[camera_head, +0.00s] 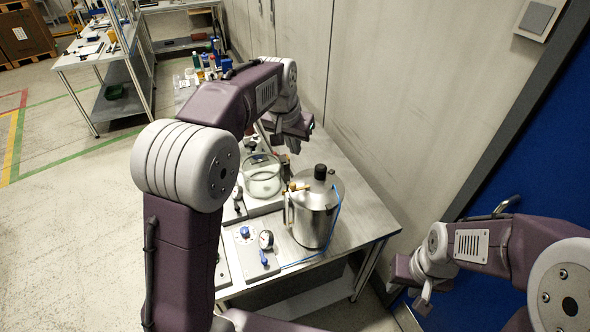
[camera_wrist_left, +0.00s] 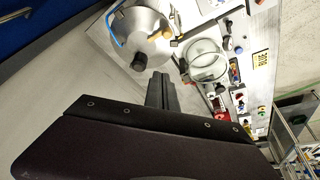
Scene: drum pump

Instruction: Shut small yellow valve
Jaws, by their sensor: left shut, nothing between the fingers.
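The small yellow valve (camera_head: 298,187) sits at the left edge of the lid of a steel drum (camera_head: 315,215) on the metal table. My left gripper (camera_head: 293,145) is above and behind the drum, apart from the valve. Its fingers (camera_wrist_left: 160,88) are shut and empty in the wrist view. My right gripper (camera_head: 422,298) hangs at the lower right, away from the table; its opening is unclear.
A glass vessel (camera_head: 262,178) stands behind and left of the drum. A black knob (camera_head: 320,171) rises from the lid, and a blue hose runs down the drum's right side. A wall (camera_head: 385,110) bounds the right.

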